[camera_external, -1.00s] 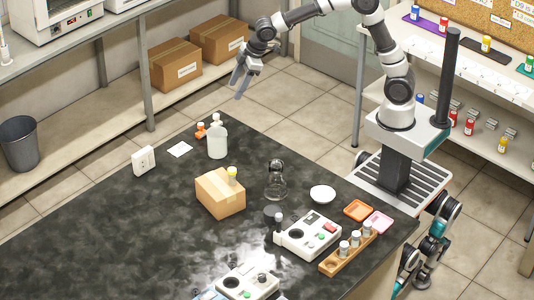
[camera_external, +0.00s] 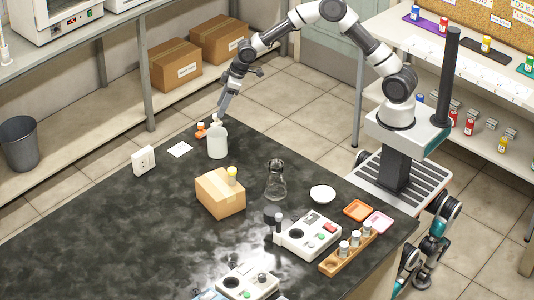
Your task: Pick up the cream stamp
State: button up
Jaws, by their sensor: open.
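The cream stamp (camera_external: 215,120) stands near the far edge of the dark bench, just behind a white bottle. Only its upper part shows; the bottle hides the rest. An orange stamp (camera_external: 200,131) stands just left of it. My gripper (camera_external: 221,112) is open and points down, with its fingertips right at the top of the cream stamp. I cannot tell whether the fingers touch it or straddle it.
The white bottle (camera_external: 217,143) stands close in front of the stamps. A white card (camera_external: 180,149) and a socket box (camera_external: 144,160) lie to the left. A cardboard box (camera_external: 220,193) and a glass flask (camera_external: 276,182) stand nearer. The bench's left front is clear.

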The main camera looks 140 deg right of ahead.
aim_at(216, 121)
jog(key=shift+w+x, duration=0.2)
jog(key=shift+x, duration=1.2)
jog(key=shift+w+x, duration=0.2)
jog(key=shift+x, duration=1.25)
jog(key=shift+s+a+r, duration=0.1)
jog(key=shift+a, duration=0.05)
grip_shut()
